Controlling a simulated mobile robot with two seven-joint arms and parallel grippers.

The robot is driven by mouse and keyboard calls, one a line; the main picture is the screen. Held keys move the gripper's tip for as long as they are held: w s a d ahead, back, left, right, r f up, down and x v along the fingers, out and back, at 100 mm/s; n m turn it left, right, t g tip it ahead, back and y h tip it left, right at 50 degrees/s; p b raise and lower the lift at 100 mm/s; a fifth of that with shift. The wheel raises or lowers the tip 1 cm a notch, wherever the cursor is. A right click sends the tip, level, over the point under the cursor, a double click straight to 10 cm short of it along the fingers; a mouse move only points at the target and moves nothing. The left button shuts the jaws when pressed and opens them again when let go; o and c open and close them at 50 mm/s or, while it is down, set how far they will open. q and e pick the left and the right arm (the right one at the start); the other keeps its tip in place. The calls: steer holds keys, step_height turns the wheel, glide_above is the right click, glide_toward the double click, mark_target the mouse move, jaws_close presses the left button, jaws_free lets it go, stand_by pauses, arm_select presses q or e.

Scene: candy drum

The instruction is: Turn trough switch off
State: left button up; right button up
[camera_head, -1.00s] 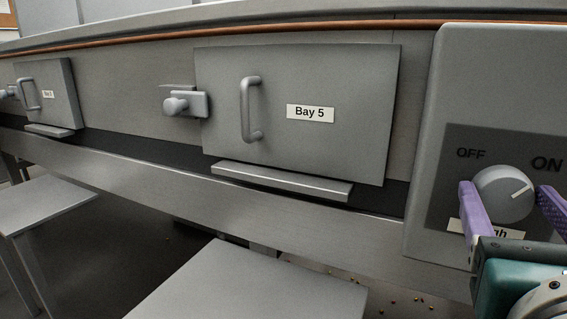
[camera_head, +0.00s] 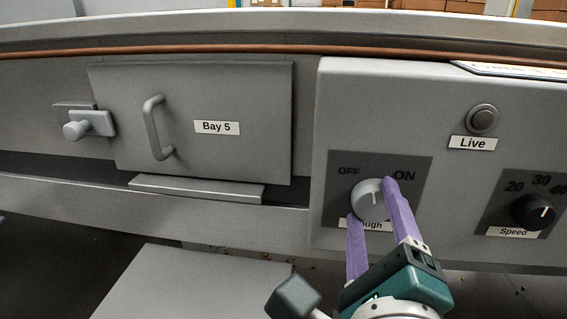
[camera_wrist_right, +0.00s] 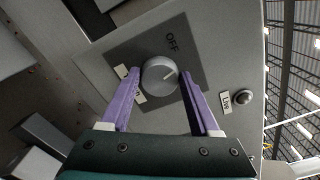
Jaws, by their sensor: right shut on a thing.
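The trough switch is a round light-grey knob (camera_head: 370,202) on a dark plate marked OFF at left and ON at right. Its label below is partly hidden by my right gripper. My right gripper (camera_head: 369,198) has two purple fingers, one at the knob's lower left and one at its upper right, and is shut on it. In the head view I cannot clearly tell where the pointer aims. My left gripper is not in view.
A round Live button (camera_head: 482,120) and a black Speed dial (camera_head: 533,212) are on the same panel (camera_head: 400,100), right of the switch. The Bay 5 door (camera_head: 220,90) with its handle is to the left. A grey surface (camera_head: 195,285) lies low in front.

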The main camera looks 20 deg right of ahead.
steer(key=n+p, duration=0.2)
steer(key=n, duration=0.1)
steer(key=shift+n, duration=0.3)
steer(key=shift+f+n+p, duration=0.1)
steer(key=shift+n+p, duration=0.45)
steer(key=shift+n, duration=0.65)
steer(key=shift+f, duration=0.1)
steer(key=o, duration=1.4)
steer(key=shift+c, duration=0.2)
steer(key=v, duration=1)
